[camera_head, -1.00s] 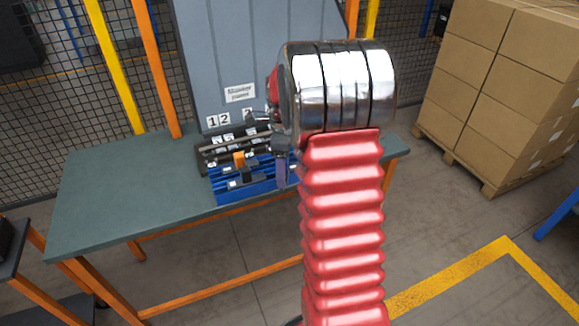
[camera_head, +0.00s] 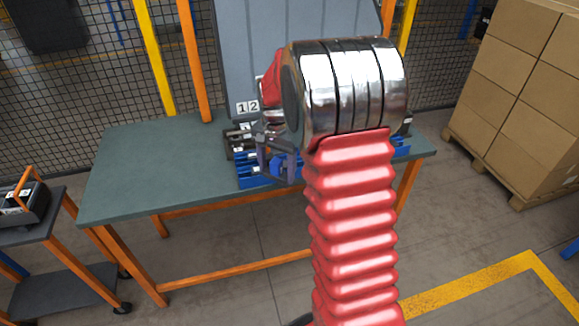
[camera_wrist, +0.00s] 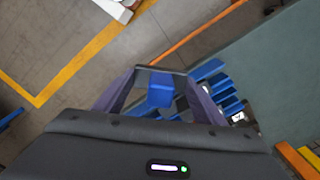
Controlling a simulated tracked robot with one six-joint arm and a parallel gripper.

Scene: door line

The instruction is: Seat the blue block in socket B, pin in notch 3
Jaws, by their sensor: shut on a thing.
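My gripper (camera_head: 279,165) hangs over the front of the blue rack (camera_head: 252,183) on the workbench. In the wrist view its two fingers (camera_wrist: 160,84) are shut on the blue block (camera_wrist: 160,96), which shows between them. The block also shows as a small blue patch at the fingers in the head view (camera_head: 280,162). The rack's blue bars show beyond the right finger in the wrist view (camera_wrist: 208,70). My wrist and fingers cover most of the rack in the head view. I cannot make out socket B, notch 3 or the pin.
The green workbench top (camera_head: 150,165) is clear on its left. A grey panel (camera_head: 245,60) with number labels stands behind the rack. A cart (camera_head: 45,220) carrying a black toolbox (camera_head: 22,203) stands at left. Stacked cartons (camera_head: 530,90) stand at right on a pallet.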

